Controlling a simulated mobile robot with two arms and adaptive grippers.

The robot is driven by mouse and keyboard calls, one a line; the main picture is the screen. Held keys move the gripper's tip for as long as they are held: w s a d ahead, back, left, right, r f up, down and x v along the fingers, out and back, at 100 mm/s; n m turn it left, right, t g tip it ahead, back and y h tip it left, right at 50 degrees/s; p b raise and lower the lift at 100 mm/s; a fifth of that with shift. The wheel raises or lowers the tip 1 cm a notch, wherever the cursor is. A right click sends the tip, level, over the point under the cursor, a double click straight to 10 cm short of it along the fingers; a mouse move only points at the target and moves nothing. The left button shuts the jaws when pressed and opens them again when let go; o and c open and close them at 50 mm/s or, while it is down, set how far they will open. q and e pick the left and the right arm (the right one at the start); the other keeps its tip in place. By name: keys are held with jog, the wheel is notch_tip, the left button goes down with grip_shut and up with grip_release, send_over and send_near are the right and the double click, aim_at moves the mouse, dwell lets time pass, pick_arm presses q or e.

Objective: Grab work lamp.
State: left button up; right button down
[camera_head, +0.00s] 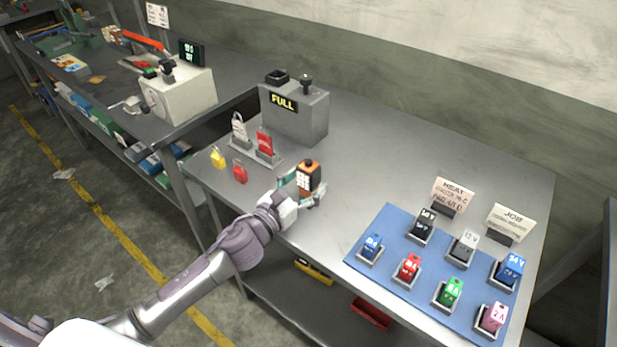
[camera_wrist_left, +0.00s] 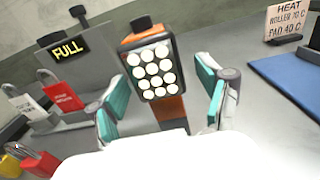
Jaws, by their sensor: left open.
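The work lamp (camera_head: 308,178) is an orange and black upright block with a grid of round white lights on its face. It stands on the grey metal table. In the left wrist view the work lamp (camera_wrist_left: 155,75) sits between the two teal-padded fingers, with a gap visible on each side. My left gripper (camera_head: 303,190) is open around the lamp, one finger at each side; it also shows in the left wrist view (camera_wrist_left: 160,100). The lamp's lower part is partly hidden by the gripper in the left wrist view. My right gripper is not in view.
A grey box marked FULL (camera_head: 294,112) stands behind the lamp. Red and yellow padlocks (camera_head: 240,172) lie to the left. A blue mat (camera_head: 385,225) with several coloured blocks and a HEAT sign (camera_head: 453,194) are to the right.

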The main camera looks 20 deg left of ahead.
pick_arm(q)
jog(key=shift+w+d, duration=0.25)
jog(key=shift+w, duration=0.35)
jog(key=c, duration=1.3)
grip_shut()
jog(key=shift+a+r, duration=0.1)
jog(key=shift+r, duration=0.05)
